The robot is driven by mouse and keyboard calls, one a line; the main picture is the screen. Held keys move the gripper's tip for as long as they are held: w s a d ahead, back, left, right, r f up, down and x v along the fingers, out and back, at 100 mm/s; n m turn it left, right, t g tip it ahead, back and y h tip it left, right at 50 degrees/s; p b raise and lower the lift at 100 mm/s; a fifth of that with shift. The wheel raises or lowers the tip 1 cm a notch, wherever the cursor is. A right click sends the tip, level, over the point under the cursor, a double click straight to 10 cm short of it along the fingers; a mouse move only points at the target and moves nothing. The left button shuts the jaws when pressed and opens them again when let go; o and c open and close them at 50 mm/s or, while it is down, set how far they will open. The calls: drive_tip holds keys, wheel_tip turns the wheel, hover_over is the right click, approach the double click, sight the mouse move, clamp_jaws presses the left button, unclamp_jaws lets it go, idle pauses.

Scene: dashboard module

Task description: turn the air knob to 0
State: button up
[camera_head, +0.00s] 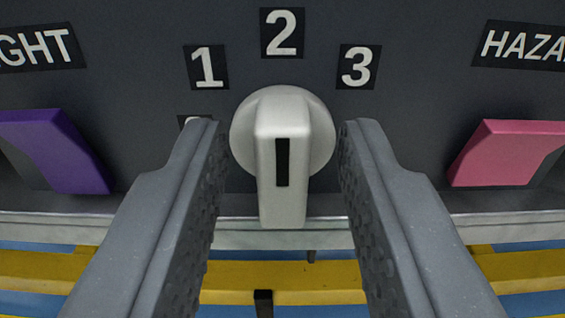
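The air knob (283,135) is white, with a round base and a raised grip bar carrying a black mark. It sits in the middle of the view on the dark panel. Its bar and mark stand upright in the picture, in line with the label 2 (282,33) above. The label 1 (206,67) is at upper left and the label 3 (358,67) at upper right. Another label at the left is mostly hidden behind my left finger, so its number cannot be read. My gripper (282,125) is open, one finger on each side of the knob, with gaps visible.
A purple switch (60,150) is at the left under a partly cut-off label ending in "GHT". A pink switch (508,152) is at the right under a label starting "HAZA". A light ledge runs below the panel, with yellow and blue bands beneath.

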clamp_jaws()
drive_tip(key=shift+a, duration=0.4)
drive_tip(key=shift+d+n+p, duration=0.25)
drive_tip(key=shift+n+p, duration=0.05)
drive_tip(key=shift+p, duration=0.1)
drive_tip(key=n+p, duration=0.2)
drive_tip(key=p, duration=0.1)
drive_tip(key=shift+r, duration=0.2)
drive_tip(key=n+p, duration=0.1)
drive_tip(key=n, duration=0.2)
drive_tip(key=n+p, duration=0.1)
drive_tip(key=n, duration=0.3)
drive_tip(key=a+f+n+p, duration=0.1)
drive_tip(key=n, duration=0.2)
drive_tip(key=n+b, duration=0.1)
drive_tip(key=n, duration=0.1)
drive_tip(key=n+b, duration=0.1)
drive_tip(key=n, duration=0.2)
drive_tip(key=shift+a+f+b, duration=0.1)
drive_tip(key=shift+f+b, duration=0.2)
drive_tip(key=shift+f, duration=0.1)
drive_tip(key=shift+n, duration=0.4)
